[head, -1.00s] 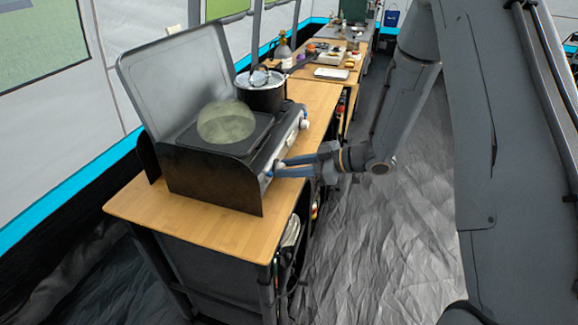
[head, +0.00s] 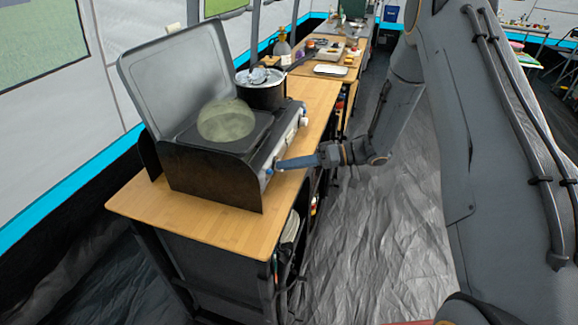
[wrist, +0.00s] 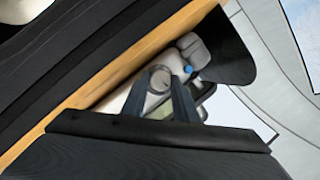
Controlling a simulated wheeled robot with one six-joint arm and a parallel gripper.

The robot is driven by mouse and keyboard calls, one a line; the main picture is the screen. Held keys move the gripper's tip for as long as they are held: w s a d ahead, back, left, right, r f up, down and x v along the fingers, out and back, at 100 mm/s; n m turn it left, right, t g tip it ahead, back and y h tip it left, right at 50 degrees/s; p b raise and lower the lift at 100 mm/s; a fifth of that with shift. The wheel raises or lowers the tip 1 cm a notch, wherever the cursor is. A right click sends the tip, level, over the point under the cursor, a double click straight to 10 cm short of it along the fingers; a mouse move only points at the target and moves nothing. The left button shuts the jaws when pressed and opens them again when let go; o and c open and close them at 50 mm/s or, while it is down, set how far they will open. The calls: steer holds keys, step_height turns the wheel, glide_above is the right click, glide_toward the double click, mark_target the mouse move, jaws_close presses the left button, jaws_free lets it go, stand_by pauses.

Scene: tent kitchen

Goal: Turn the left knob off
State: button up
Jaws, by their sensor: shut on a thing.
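The camping stove (head: 210,175) stands on the wooden table with its grey lid raised. Another knob (head: 303,121) sits farther along the front.
A pale green translucent round shape (head: 226,121) is over the near burner. The wooden table (head: 205,222) is bare in front. The floor to the right (head: 390,240) is open.

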steer(key=shift+f+m+g+y+b, duration=0.1)
steer(key=shift+m+g+y+b, duration=0.2)
steer(key=shift+m, duration=0.5)
steer(key=o, duration=1.1)
steer(key=shift+c, duration=0.2)
